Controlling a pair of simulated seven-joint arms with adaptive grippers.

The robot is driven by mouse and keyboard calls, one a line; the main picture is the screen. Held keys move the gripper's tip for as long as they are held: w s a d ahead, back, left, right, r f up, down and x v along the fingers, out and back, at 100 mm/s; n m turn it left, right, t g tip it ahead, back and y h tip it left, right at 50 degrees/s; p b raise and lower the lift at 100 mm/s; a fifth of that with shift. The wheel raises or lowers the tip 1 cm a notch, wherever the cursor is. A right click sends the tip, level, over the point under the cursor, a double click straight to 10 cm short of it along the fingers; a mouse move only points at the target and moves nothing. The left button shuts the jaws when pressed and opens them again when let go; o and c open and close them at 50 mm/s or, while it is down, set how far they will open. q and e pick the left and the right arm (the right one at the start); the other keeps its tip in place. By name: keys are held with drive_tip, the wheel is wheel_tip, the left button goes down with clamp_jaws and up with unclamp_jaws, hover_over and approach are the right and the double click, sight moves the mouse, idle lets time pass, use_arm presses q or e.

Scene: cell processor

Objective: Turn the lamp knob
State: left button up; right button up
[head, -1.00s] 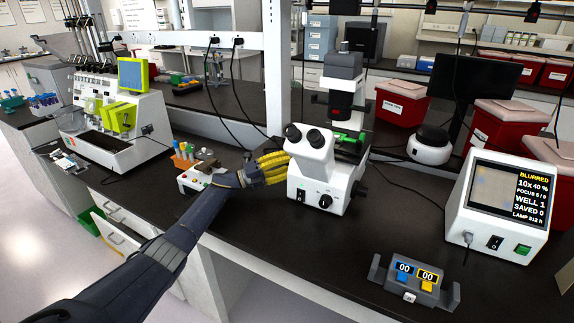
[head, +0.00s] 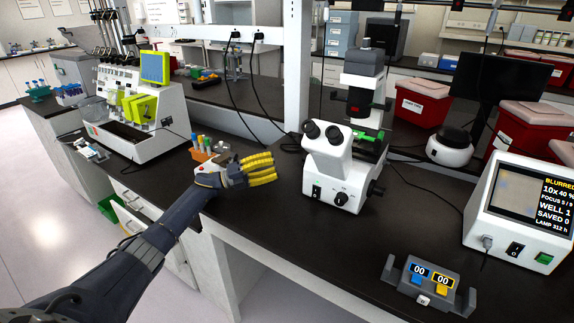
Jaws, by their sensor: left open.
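The white microscope (head: 333,165) stands on the dark bench right of the middle. I take this knob to be the lamp knob. A larger black knob (head: 377,188) sits on the microscope's right side. My left gripper (head: 262,169), with yellow ribbed fingers, is open and empty. It is left of the microscope, apart from it, with bare bench between. My right gripper is not in view.
A screen unit (head: 513,212) at the right reads "BLURRED" and "LAMP 312 h". A grey counter box (head: 428,283) is near the front edge. A rack of coloured tubes (head: 208,150) stands behind my left gripper. The bench in front of the microscope is clear.

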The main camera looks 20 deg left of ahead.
use_arm(q)
drive_tip(key=shift+r+v, duration=0.2)
drive_tip(key=shift+v, duration=0.7)
drive_tip(key=shift+r+v, duration=0.2)
drive_tip(key=shift+v, duration=0.7)
drive_tip(key=shift+r+v, duration=0.2)
drive_tip(key=shift+v, duration=0.7)
drive_tip(key=shift+a, duration=0.1)
